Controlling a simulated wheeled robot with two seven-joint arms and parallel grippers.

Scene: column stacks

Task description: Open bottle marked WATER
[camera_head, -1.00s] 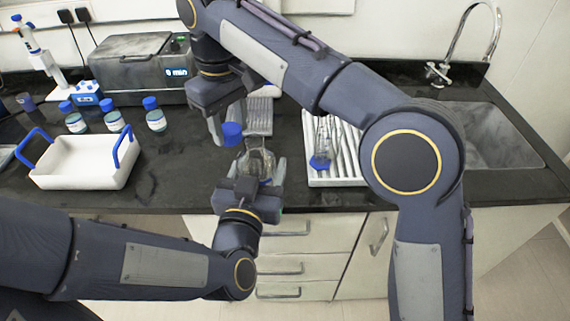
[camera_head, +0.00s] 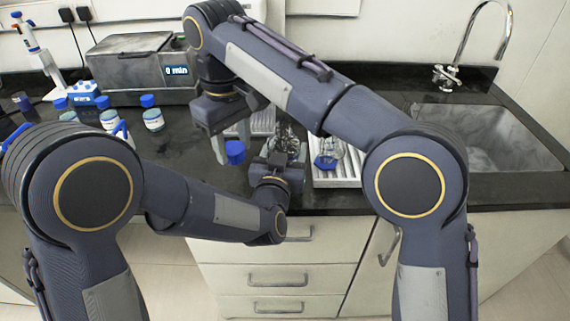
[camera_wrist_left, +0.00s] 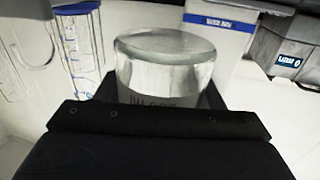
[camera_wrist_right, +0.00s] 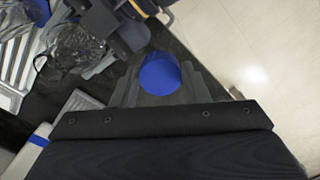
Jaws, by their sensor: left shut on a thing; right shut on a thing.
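My right gripper (camera_head: 229,143) is shut on a blue cap (camera_head: 235,152), with its fingers pointing down. The cap also shows between the fingers in the right wrist view (camera_wrist_right: 160,74). My left gripper (camera_head: 277,160) is shut on a clear glass bottle (camera_head: 287,138), to the right of the cap and apart from it. The left wrist view shows the glass (camera_wrist_left: 165,72) close up between the fingers. Its lettering is partly hidden and cannot be read clearly. The bottle's neck is not clear in the head view.
A ridged rack (camera_head: 335,179) holds another clear vessel with a blue cap (camera_head: 325,163) near the left gripper. Several blue-capped bottles (camera_head: 153,120) stand at left before a grey box with a display (camera_head: 140,75). The sink (camera_head: 480,140) is at right.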

